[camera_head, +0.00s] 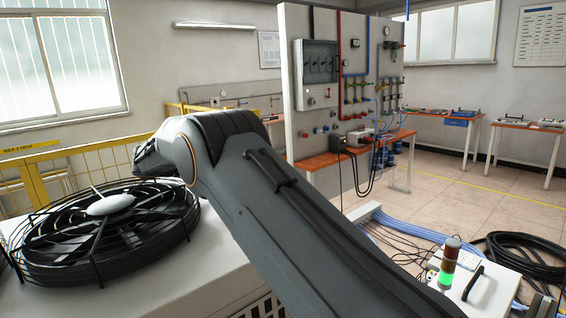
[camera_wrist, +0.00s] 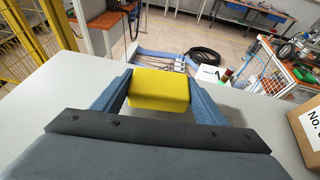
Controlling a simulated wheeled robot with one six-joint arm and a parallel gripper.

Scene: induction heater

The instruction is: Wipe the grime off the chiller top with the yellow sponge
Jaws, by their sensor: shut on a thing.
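The yellow sponge (camera_wrist: 160,88) is in the wrist view, between the two blue fingers of my gripper (camera_wrist: 158,96), which is shut on it. The pale chiller top (camera_wrist: 45,100) spreads below and around the gripper. I cannot tell whether the sponge touches it. I see no clear grime on the parts in view. In the head view, the chiller top (camera_head: 150,285) shows at the lower left, beside a black caged fan (camera_head: 105,232). My arm crosses that view and hides the gripper and the sponge.
A cardboard box (camera_wrist: 308,128) stands at the right edge of the wrist view. A yellow railing (camera_head: 90,155) runs behind the chiller. A signal light (camera_head: 449,262) shows green on a white unit at the lower right. Cables and a black hose coil (camera_head: 520,255) lie on the floor.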

